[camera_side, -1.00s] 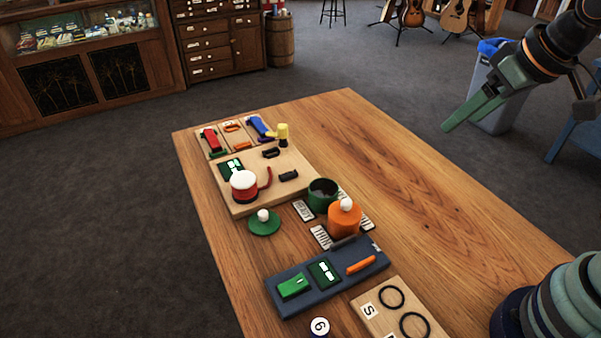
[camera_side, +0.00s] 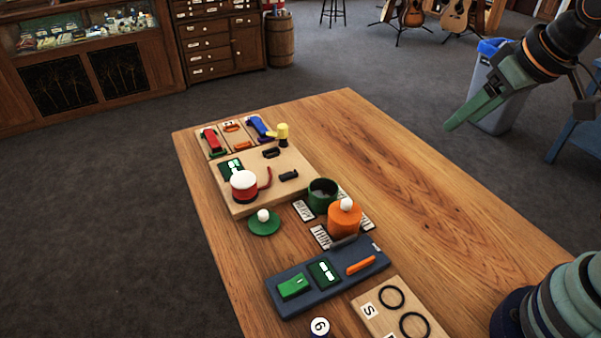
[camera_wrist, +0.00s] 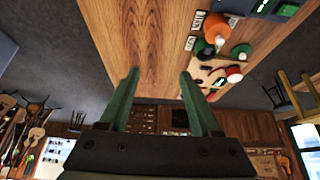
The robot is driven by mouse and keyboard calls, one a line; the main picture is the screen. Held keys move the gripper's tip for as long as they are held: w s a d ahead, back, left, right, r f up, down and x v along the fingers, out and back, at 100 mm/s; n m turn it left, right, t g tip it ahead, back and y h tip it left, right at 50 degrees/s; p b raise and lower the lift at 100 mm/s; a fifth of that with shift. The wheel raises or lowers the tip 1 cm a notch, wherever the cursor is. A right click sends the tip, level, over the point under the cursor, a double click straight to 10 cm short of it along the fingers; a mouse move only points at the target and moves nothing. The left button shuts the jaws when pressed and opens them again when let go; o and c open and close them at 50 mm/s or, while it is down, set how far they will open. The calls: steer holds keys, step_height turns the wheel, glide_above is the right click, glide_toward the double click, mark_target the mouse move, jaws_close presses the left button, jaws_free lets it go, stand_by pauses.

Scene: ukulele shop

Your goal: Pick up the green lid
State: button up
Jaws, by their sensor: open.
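The green lid (camera_side: 264,226) is a flat round disc with a white ball knob (camera_side: 263,215), lying on the wooden table near its left edge. In the wrist view the green lid (camera_wrist: 241,51) shows at the upper right, with its white knob. An open green pot (camera_side: 321,194) stands just right of the lid, beside an orange pot (camera_side: 344,220) with a white knob on top. My gripper (camera_side: 464,118) is raised at the upper right in the side view, far from the lid. In the wrist view my gripper (camera_wrist: 160,82) has its two green fingers spread with nothing between them.
A light board (camera_side: 240,208) with a red-and-white round item (camera_side: 244,186) lies behind the lid. A dark blue panel (camera_side: 320,291) with a green block lies in front. White label cards (camera_side: 304,211) lie near the pots. The table's right side (camera_side: 430,190) is clear.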

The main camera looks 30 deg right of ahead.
steer(key=shift+c, duration=0.8)
